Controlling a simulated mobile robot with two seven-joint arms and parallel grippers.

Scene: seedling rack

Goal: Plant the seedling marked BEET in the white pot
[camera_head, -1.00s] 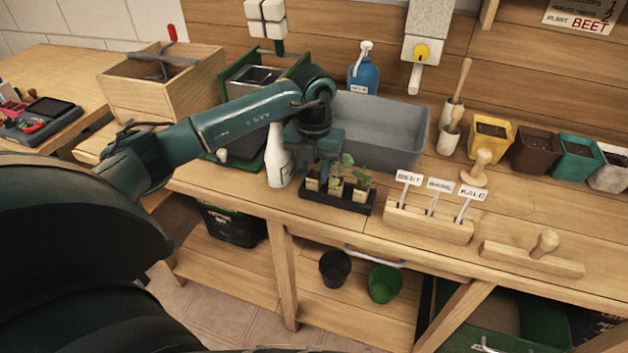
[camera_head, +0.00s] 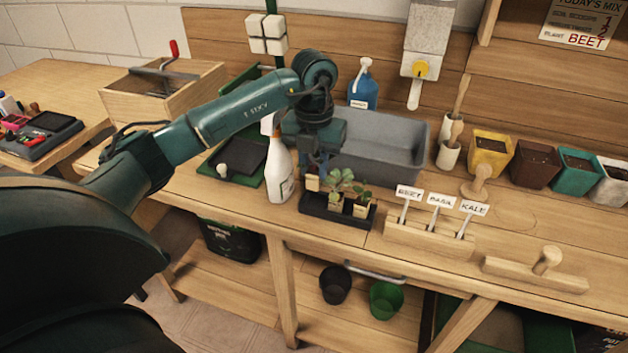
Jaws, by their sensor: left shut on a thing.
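My left gripper (camera_head: 315,166) points down over the left end of the black seedling tray (camera_head: 330,218). It is shut on a seedling in a small pale block (camera_head: 313,184), held just above the tray; its leaves are mostly hidden by the gripper. Two other seedlings, the middle one (camera_head: 338,190) and the right one (camera_head: 363,203), stand in the tray. Any markings on the blocks are too small to read. The white pot (camera_head: 609,186) stands at the far right, partly cut off by the picture edge, with dark soil in it. My right gripper is out of view.
A white spray bottle (camera_head: 279,170) stands close left of the gripper, and a grey tub (camera_head: 385,150) behind it. A wooden label holder (camera_head: 428,238) with BEET, BASIL and KALE tags is right of the tray. Yellow (camera_head: 489,157), brown (camera_head: 534,165) and teal (camera_head: 575,172) pots line the back right.

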